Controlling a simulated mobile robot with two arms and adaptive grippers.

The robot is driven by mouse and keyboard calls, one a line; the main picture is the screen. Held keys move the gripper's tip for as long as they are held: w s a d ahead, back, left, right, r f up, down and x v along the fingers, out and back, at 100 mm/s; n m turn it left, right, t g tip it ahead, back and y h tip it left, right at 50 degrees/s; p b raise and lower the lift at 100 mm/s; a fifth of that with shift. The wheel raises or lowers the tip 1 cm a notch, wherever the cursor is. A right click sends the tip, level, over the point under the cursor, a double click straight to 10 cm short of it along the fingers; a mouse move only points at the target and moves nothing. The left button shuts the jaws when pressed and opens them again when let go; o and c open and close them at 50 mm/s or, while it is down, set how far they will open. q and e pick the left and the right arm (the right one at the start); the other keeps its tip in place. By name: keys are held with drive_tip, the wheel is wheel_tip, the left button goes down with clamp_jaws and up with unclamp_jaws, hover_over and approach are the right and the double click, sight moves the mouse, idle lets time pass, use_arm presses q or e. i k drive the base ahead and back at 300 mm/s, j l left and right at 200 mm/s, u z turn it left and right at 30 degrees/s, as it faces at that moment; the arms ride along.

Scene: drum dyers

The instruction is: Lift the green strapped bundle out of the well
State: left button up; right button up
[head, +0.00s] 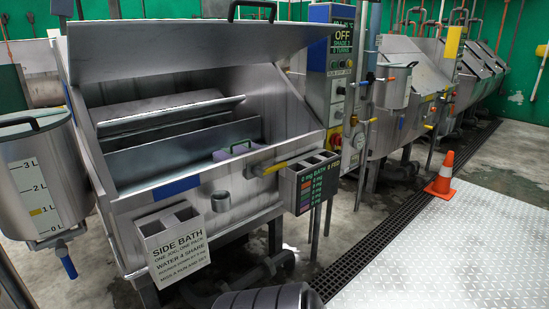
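In the head view, the steel well (135,168) of the nearest machine is open under its raised lid. A small purple bundle with a dark green strap or handle (236,150) shows low at the right end of the well, close to the front wall. Its lower part is hidden by the front rim. Neither gripper can be made out in view, and nothing touches the bundle.
A SIDE BATH sign (176,243) and a slotted box (311,183) hang on the machine's front. A graduated steel jug (36,185) is at left. An orange cone (441,174) stands by a drain grate. The metal plate floor (460,245) at right is clear.

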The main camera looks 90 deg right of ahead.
sight(242, 146)
drive_tip(key=l+z, duration=0.1)
drive_tip(key=z, duration=2.4)
drive_tip(key=i+l+u, duration=0.2)
drive_tip(key=i+l, duration=0.2)
drive_tip(key=i+l+u, duration=0.15)
drive_tip(key=i+l, duration=0.3)
drive_tip(key=i+l+u, duration=0.2)
drive_tip(key=i+l, duration=0.2)
drive_tip(key=i+l+u, duration=0.2)
drive_tip(key=i+l, duration=0.15)
drive_tip(key=l, duration=0.3)
